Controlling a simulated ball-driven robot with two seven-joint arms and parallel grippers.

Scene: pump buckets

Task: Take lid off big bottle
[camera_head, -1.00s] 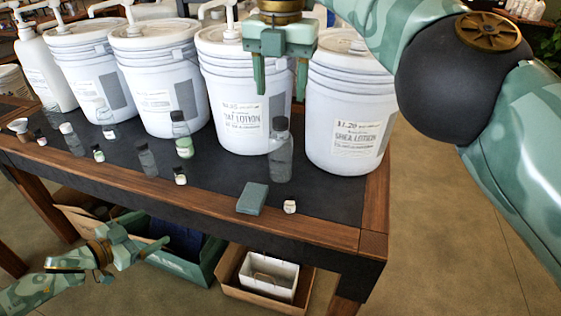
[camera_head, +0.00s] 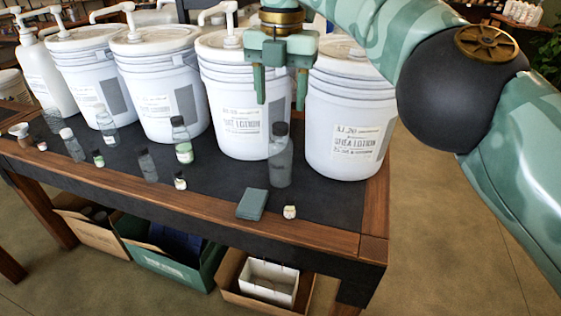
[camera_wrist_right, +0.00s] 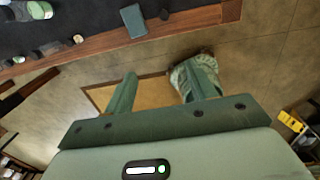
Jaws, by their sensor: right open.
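A tall clear grey bottle with a dark lid (camera_head: 280,158) stands upright near the front right of the dark table top, its lid on. It looks like the biggest of the small bottles. My right gripper (camera_head: 281,87) hangs above it in the head view, fingers pointing down, apart and empty. The lid (camera_head: 281,128) shows below the fingertips, with a gap between them in the picture. In the right wrist view my right gripper (camera_wrist_right: 160,88) is open with nothing between its fingers. I cannot make out the big bottle for sure there. My left gripper is out of view.
White pump buckets (camera_head: 235,120) line the back. A green box (camera_head: 252,204) and a small white-labelled jar (camera_head: 290,212) sit in front of the bottle. Several smaller bottles (camera_head: 181,140) stand to the left. Crates (camera_head: 165,250) lie under the table.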

